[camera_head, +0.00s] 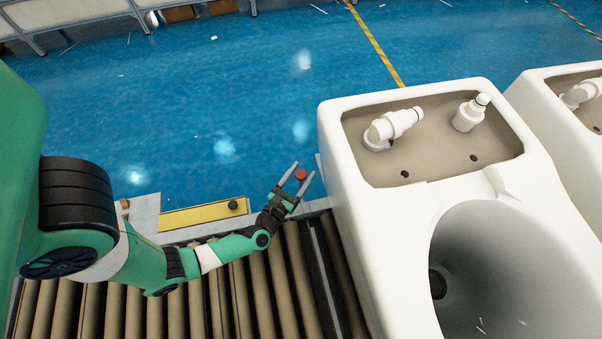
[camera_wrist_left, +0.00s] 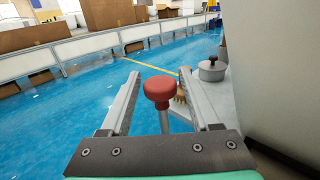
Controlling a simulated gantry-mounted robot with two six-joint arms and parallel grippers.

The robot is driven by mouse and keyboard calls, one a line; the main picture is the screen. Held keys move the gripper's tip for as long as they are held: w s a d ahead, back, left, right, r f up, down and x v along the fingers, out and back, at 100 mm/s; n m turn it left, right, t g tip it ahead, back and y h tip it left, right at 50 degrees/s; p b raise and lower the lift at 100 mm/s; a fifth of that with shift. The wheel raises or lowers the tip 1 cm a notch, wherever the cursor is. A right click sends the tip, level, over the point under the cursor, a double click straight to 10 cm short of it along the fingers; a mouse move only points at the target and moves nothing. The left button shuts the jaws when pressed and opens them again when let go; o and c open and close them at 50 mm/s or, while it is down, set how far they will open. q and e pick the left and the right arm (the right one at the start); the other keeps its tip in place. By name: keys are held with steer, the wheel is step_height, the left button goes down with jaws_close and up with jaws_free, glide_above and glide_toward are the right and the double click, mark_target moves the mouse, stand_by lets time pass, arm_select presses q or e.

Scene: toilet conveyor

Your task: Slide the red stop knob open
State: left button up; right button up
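The red stop knob (camera_head: 301,175) stands at the conveyor's far edge, left of the nearest toilet. In the left wrist view the red knob (camera_wrist_left: 161,91) shows as a round red head on a thin metal stem, between my two fingers. My left gripper (camera_head: 297,178) is open with one finger on each side of the knob. In the left wrist view both fingers of the left gripper (camera_wrist_left: 157,88) look apart from the knob's head. The lower stem is partly hidden by the gripper body. My right gripper is not in view.
A white toilet (camera_head: 345,150) stands on the rollers (camera_head: 240,300) just right of my left gripper, with another toilet (camera_head: 535,95) beyond it. A yellow plate (camera_head: 190,216) with a black knob (camera_head: 233,205) lies along the edge. The blue floor beyond is mostly clear.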

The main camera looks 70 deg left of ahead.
arm_select(q)
jaws_close()
stand_by(1.1)
